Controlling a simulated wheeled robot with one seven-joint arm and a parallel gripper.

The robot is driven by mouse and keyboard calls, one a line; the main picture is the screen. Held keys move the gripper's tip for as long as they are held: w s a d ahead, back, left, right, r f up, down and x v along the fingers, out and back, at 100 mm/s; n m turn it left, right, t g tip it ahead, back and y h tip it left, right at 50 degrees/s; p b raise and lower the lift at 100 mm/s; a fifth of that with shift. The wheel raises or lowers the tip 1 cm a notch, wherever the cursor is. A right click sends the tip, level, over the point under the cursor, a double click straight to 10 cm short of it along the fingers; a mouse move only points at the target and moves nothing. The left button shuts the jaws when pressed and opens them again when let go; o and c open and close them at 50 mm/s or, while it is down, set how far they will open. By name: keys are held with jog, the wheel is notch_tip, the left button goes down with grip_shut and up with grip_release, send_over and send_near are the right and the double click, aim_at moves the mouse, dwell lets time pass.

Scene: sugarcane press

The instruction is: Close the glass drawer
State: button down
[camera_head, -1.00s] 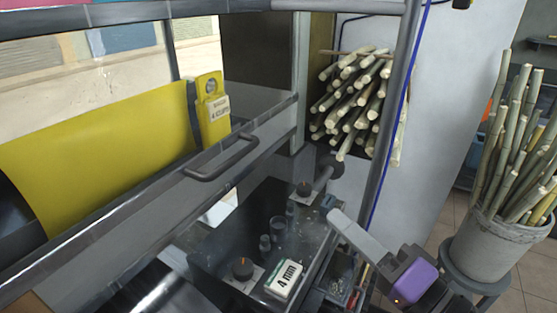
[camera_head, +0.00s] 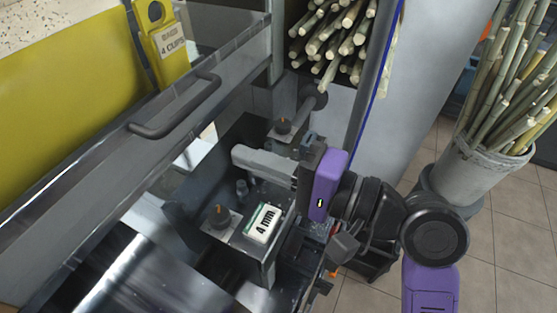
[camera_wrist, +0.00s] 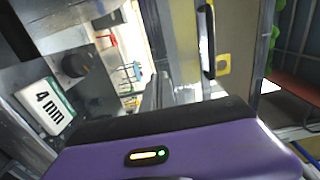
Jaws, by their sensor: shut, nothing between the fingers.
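A long glass panel in a grey metal frame, which looks like the glass drawer (camera_head: 232,78), spans the left of the head view. Its dark bar handle (camera_head: 175,108) sticks out from the front; a dark handle (camera_wrist: 207,42) also shows in the wrist view. My gripper (camera_head: 238,158) is shut and empty, with its fingers pointing left over the dark machine block. It is right of and below the handle, apart from it in the picture. How far the drawer is open is unclear.
A white "4 mm" label block (camera_head: 263,223) and a dark knob (camera_head: 217,217) are below my fingers. A yellow "4 cups" tag (camera_head: 165,42) hangs behind the glass. Stacked canes (camera_head: 335,35) are behind; a bucket of canes (camera_head: 480,165) stands at right.

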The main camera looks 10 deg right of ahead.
aim_at(174, 131)
jog(key=p+x, duration=0.1)
jog(key=x, duration=0.5)
jog(key=shift+w+a, duration=0.15)
jog(key=shift+a, duration=0.2)
jog(key=p+x, duration=0.1)
jog(key=x, duration=0.6)
jog(key=shift+w+a, duration=0.25)
jog(key=shift+w, duration=0.05)
